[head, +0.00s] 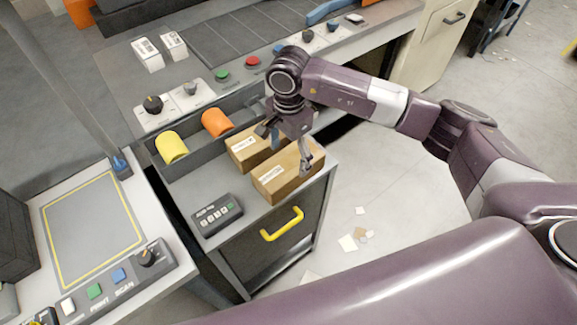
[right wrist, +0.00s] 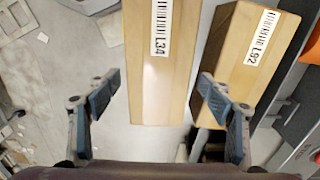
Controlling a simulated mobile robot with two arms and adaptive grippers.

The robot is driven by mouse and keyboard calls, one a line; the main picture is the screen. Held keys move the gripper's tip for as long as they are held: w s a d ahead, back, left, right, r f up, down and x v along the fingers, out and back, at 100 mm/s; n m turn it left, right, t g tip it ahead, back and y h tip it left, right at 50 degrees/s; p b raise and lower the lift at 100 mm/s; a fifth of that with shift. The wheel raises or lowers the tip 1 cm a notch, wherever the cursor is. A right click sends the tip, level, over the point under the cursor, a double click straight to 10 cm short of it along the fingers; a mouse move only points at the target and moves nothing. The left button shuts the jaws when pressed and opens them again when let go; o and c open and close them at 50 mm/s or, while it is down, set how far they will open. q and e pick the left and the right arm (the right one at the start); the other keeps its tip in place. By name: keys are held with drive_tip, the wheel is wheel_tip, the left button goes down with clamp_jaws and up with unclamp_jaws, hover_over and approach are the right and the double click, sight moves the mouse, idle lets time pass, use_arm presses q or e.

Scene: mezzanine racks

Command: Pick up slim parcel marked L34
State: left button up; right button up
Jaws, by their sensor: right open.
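The slim parcel marked L34 (right wrist: 160,90) is a tan box with a white barcode label, and its label reads clearly in the right wrist view. In the head view it appears to be the front box (head: 296,181) on the grey cabinet top. My right gripper (head: 288,147) is open above it, pointing down. In the right wrist view the open fingers (right wrist: 160,92) appear on either side of the L34 parcel, with nothing held. Whether the fingertips reach down beside it I cannot tell. My left gripper is not in view.
A similar parcel marked L92 (right wrist: 245,65) lies close beside it, the rear box (head: 245,148) in the head view; the right-hand finger overlaps it in the wrist view. A bin with yellow (head: 171,148) and orange (head: 216,123) rolls stands behind. A keypad box (head: 217,214) sits at front left.

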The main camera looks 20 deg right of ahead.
sight(289, 162)
wheel_tip(289, 162, down, 4)
drive_tip(key=shift+s+a+r+p, duration=0.1)
drive_tip(key=shift+s+r+p, duration=0.05)
drive_tip(key=shift+p, duration=0.7)
drive_tip(key=shift+f, duration=0.5)
drive_tip(key=shift+r, duration=0.1)
drive_tip(key=c, duration=1.5)
